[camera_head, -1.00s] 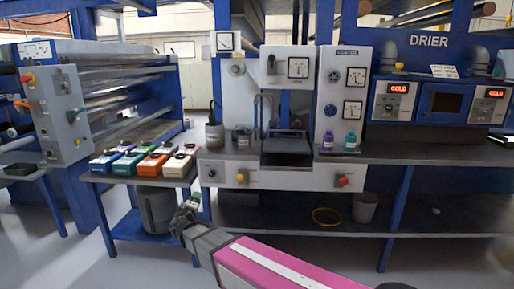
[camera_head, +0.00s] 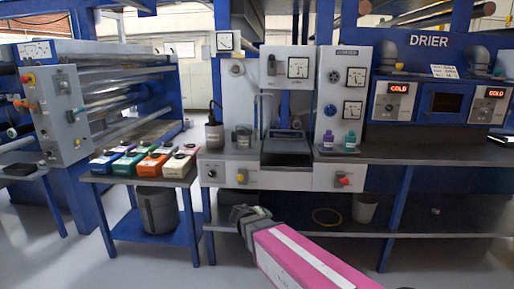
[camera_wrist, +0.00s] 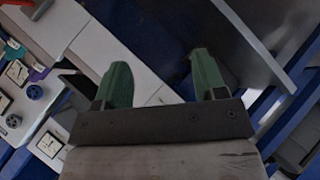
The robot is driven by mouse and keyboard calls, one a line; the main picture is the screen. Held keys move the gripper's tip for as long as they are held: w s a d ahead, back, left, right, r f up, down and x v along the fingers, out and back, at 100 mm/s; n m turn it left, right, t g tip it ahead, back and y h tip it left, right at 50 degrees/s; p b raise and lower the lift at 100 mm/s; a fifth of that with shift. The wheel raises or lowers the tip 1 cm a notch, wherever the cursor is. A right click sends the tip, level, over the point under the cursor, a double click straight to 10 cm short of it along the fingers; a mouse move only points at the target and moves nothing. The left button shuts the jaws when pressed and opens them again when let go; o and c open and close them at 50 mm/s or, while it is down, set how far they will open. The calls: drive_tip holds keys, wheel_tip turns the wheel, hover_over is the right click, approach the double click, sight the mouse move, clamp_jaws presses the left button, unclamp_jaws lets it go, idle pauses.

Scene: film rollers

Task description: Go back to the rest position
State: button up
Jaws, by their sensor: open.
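My gripper (camera_head: 250,213) is at the end of my pink and grey arm, low in front of the coater bench in the head view. In the wrist view its two green fingers (camera_wrist: 162,85) stand apart with nothing between them. The coater's panels and bench fill the background of the wrist view. The gripper looks clear of the bench front, though its exact distance is hard to tell.
A small blue side table (camera_head: 130,178) holds several coloured boxes, with a grey bin (camera_head: 158,210) below. Two bottles (camera_head: 338,141) stand on the coater bench (camera_head: 270,178). The drier (camera_head: 430,95) is at right, a roller machine (camera_head: 65,115) at left. Grey floor lies open in front.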

drive_tip(key=s+d+f+m+g+y, duration=0.2)
drive_tip(key=s+d+g+y, duration=0.1)
drive_tip(key=s+d, duration=0.4)
drive_tip(key=s+d+f+m+g+y, duration=0.3)
drive_tip(key=s+d+g+y, duration=0.1)
drive_tip(key=s+d, duration=0.3)
drive_tip(key=shift+d+f+g, duration=0.3)
drive_tip(key=shift+d+g, duration=0.4)
drive_tip(key=shift+d, duration=0.55)
